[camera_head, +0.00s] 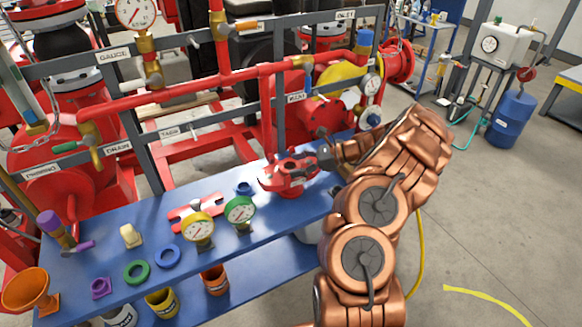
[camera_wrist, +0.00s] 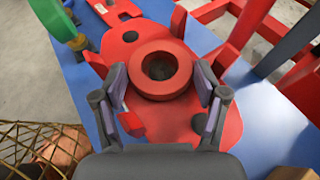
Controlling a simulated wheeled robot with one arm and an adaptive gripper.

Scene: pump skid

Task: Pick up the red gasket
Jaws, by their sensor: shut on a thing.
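The red gasket (camera_wrist: 178,85) is a thick red ring with a dark centre hole. In the wrist view it sits between the two fingers of my gripper (camera_wrist: 161,82), which is shut on it from both sides. Below it is a flat red plate-like piece (camera_wrist: 222,128); I cannot tell whether the gasket touches it. In the head view my gripper (camera_head: 291,163) is over the right part of the blue bench, and its fingers partly hide the gasket. The red piece (camera_head: 288,188) shows under the fingers there.
The blue bench (camera_head: 215,250) carries a yellow gauge (camera_head: 198,230), a green gauge (camera_head: 240,212), a blue ring (camera_head: 168,257), a green ring (camera_head: 136,271) and an orange funnel (camera_head: 27,290). Red pipes (camera_head: 185,97) and grey rails stand close behind. The floor at right is open.

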